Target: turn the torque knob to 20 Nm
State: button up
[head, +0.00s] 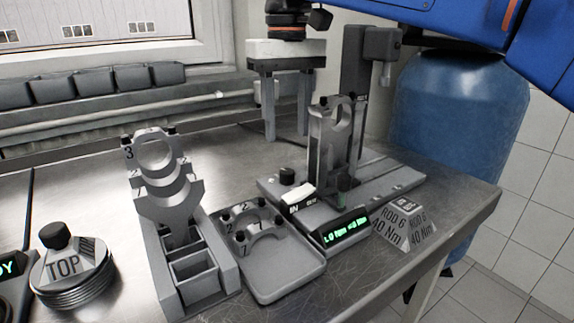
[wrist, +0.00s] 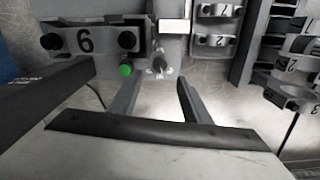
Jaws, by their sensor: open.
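The torque knob (head: 287,176) is a small black knob on the grey base plate of the rod fixture. In the wrist view, the dark knob (wrist: 159,65) has light marks around it and sits just beyond the fingertips, roughly between them. My gripper (head: 287,137) is open and empty, hanging above and behind the knob in the head view. Its two fingers (wrist: 160,86) also show in the wrist view, apart from the knob. The display (head: 347,230) on the fixture's front has green text, apparently a low Nm value, too small to read surely. The knob's pointer direction is unclear.
A connecting rod (head: 335,135) stands upright in the fixture, right of the knob. A green button (wrist: 125,70) sits beside the knob. A white block (head: 302,192) lies in front of it. A cap tray (head: 285,278) and a rod rack (head: 185,250) stand to the left.

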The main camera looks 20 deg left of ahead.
aim_at(287, 171)
notch_tip(287, 171, down, 9)
jog(key=shift+f, duration=0.1)
dwell(0.3)
jog(key=shift+c, duration=0.6)
jog(key=c, duration=0.9)
